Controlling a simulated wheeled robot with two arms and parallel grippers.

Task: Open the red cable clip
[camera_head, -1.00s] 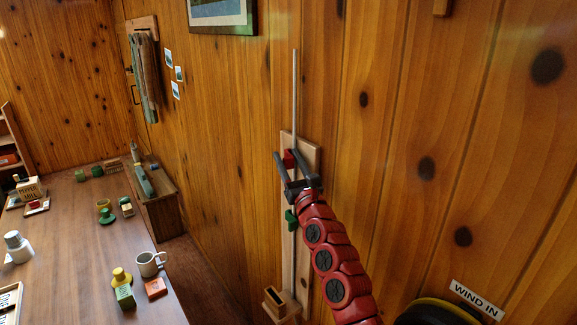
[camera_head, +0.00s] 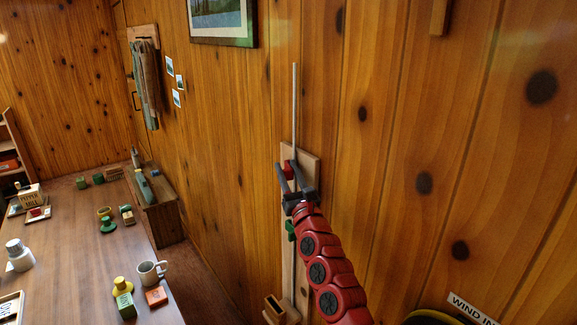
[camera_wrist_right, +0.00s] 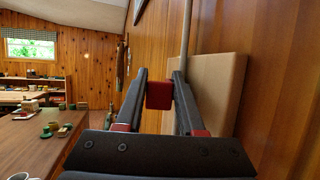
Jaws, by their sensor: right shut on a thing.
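The red cable clip (camera_head: 288,171) sits on the upper part of a pale wooden board (camera_head: 313,164) on the wall, beside a thin grey rod (camera_head: 295,110). In the right wrist view the clip shows as a red block (camera_wrist_right: 159,95) between the two dark fingers. My right gripper (camera_head: 287,167) is shut on it, one finger on each side; it also shows in the right wrist view (camera_wrist_right: 159,78). The fingers partly hide the clip in the head view. A green clip (camera_head: 290,230) is lower on the board, partly beside my red arm. My left gripper is not in view.
A small wooden box (camera_head: 274,309) is at the board's lower end. A table (camera_head: 75,240) with mugs, jars and blocks stands at left. A low wooden bench (camera_head: 167,212) is against the wall. A "WIND IN" label (camera_head: 470,309) is at lower right.

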